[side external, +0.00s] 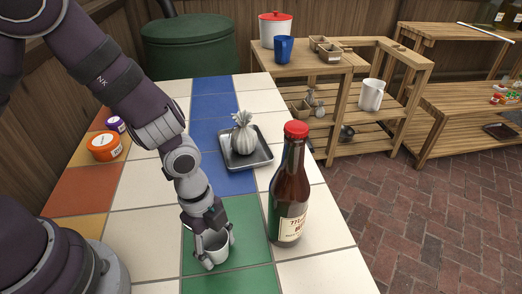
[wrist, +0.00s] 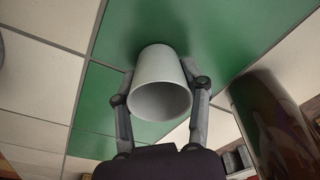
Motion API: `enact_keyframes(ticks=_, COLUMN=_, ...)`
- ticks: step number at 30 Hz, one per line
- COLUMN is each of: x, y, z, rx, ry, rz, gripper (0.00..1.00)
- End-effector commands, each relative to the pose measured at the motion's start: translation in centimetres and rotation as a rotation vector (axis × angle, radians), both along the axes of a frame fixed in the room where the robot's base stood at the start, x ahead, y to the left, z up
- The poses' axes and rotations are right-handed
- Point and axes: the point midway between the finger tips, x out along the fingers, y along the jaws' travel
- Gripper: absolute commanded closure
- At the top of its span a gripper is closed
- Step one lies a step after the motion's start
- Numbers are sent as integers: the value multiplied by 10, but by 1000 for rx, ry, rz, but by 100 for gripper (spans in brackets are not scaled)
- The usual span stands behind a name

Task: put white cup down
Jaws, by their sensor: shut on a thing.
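The white cup (side external: 215,247) is at the green tiles near the front of the table in the side external view. My gripper (side external: 214,245) reaches down over it, with a finger on each side. In the wrist view the cup (wrist: 160,88) sits between the two fingers of my gripper (wrist: 160,95), its open mouth facing the camera. The fingers are shut on its sides. I cannot tell whether its base touches the tiles.
A brown bottle with a red cap (side external: 290,190) stands close to the right of the cup. Behind it is a metal tray (side external: 262,160) with a tied pouch (side external: 243,135). An orange jar (side external: 104,147) and a purple jar (side external: 116,124) stand at left. White tiles between are clear.

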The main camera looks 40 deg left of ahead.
Motion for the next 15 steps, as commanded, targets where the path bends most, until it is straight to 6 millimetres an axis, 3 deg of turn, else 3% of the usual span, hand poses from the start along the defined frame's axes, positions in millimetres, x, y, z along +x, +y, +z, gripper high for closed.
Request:
enact_keyframes(ticks=7, x=0, y=0, z=-3, rx=0, ry=1, rz=1, gripper=72)
enact_keyframes(ticks=8, x=0, y=0, z=-3, rx=0, ry=0, rz=1, gripper=51)
enact_keyframes(ticks=13, x=0, y=0, z=-2, rx=0, ry=0, rz=1, gripper=29)
enact_keyframes(ticks=15, x=0, y=0, z=-2, rx=0, ry=0, rz=1, gripper=27)
